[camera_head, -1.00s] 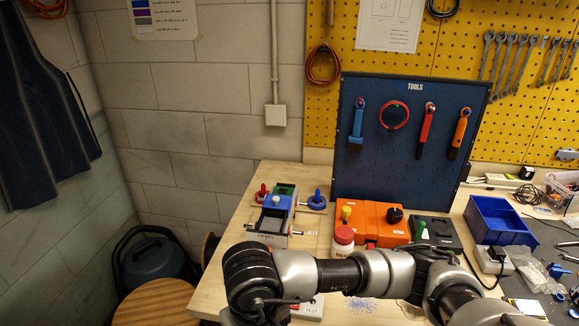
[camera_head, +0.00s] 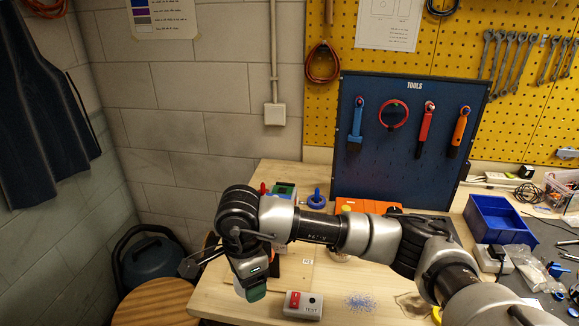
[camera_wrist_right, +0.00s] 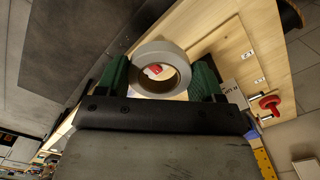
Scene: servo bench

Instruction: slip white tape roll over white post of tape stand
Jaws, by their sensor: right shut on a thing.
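My right gripper (camera_head: 252,288) hangs over the front left of the bench in the head view. In the right wrist view its green fingers (camera_wrist_right: 160,74) are shut on the white tape roll (camera_wrist_right: 153,54), one on each side. The roll's hole faces this camera, and a red and white thing shows through it, too small to name surely. A blue spool (camera_head: 317,200) stands at the back left of the bench, with a red knob (camera_head: 263,187) nearby. I cannot make out the white post of the tape stand; my arm hides part of that area. My left gripper is not in view.
A white box with a red switch (camera_head: 294,299) lies close right of my gripper. An orange box (camera_head: 370,206) is partly behind my arm. A blue bin (camera_head: 500,222) stands at the right. The blue tool panel (camera_head: 410,160) rises behind.

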